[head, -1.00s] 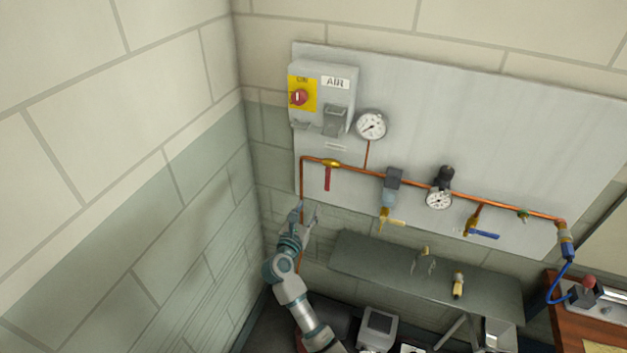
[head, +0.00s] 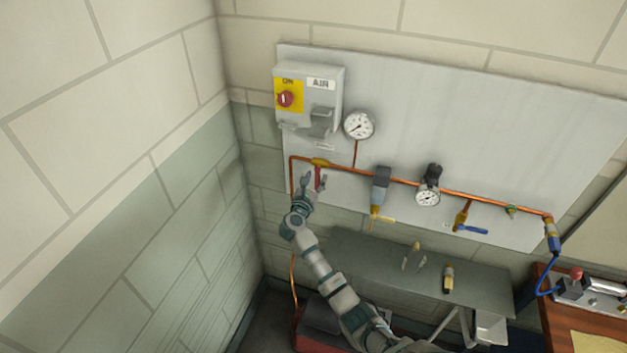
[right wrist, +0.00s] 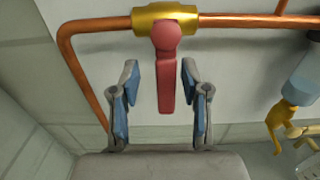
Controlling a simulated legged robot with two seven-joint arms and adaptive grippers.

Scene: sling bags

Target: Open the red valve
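The red valve handle (right wrist: 167,75) hangs straight down from a brass valve body (right wrist: 165,17) on the copper pipe. In the right wrist view it lies between the two blue-padded fingers of my right gripper (right wrist: 161,95), with a gap on each side. That gripper is open. In the head view my right gripper (head: 313,183) is at the red handle (head: 320,176), just below the brass body (head: 320,162), and covers part of the handle. My left gripper is not in view.
The copper pipe (head: 470,197) runs right along a grey wall panel (head: 480,130) with gauges, a yellow-handled valve (head: 382,217) and a blue-handled valve (head: 472,229). An AIR switch box (head: 307,95) is above left. A grey shelf (head: 380,258) sticks out below.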

